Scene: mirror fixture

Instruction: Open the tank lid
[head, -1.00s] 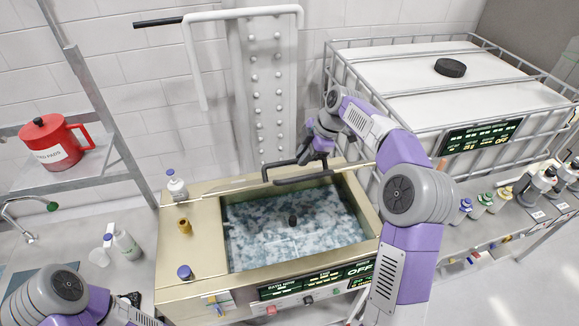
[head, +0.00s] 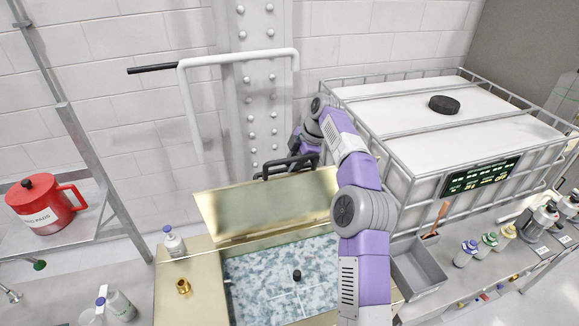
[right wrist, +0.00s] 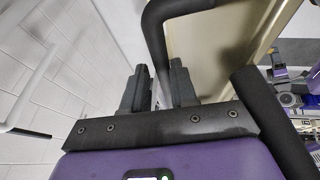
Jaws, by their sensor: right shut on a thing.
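The tank (head: 190,262) is a gold box holding a blue-and-white mottled bath (head: 270,270) with a small black knob in it. Its gold lid (head: 265,203) stands raised and tilted at the back edge, so the bath shows below it. The lid's black handle (head: 287,167) is at the lid's upper edge. My right gripper (head: 300,156) is at this handle. In the right wrist view the gripper (right wrist: 160,88) has its fingers either side of the black handle bar (right wrist: 157,50), shut on it. My right arm hides the tank's right side. My left gripper is out of view.
A white pipe (head: 240,59) with a black end runs along the wall behind the lid. A caged white container (head: 400,110) stands right of my arm. A grey bin (head: 420,268) and several bottles are at the right. A red jug (head: 42,205) sits on the left shelf.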

